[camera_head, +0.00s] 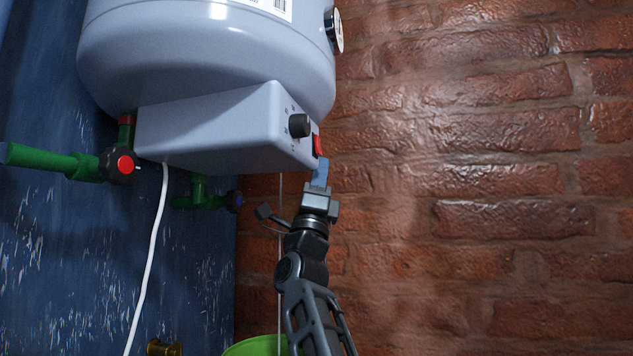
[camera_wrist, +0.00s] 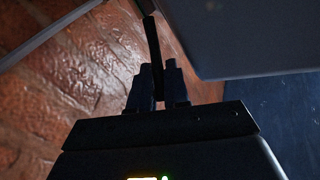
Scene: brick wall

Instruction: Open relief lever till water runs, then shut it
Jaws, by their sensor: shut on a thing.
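The water heater (camera_head: 205,60) is a pale grey tank with a control box (camera_head: 215,130) under it. My gripper (camera_head: 320,170) is just below the box's right corner, near the red switch (camera_head: 318,146). In the wrist view, the fingers (camera_wrist: 159,85) are closed on a thin dark bar (camera_wrist: 152,45), which looks like the relief lever. The lever cannot be made out in the head view. A thin pale vertical line (camera_head: 281,240) runs from under the box towards the green bucket (camera_head: 250,347); I cannot tell whether it is water or a tube.
A white cable (camera_head: 152,240) hangs down. A black knob (camera_head: 299,125) is above my gripper. The brick wall (camera_head: 500,180) at right is clear.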

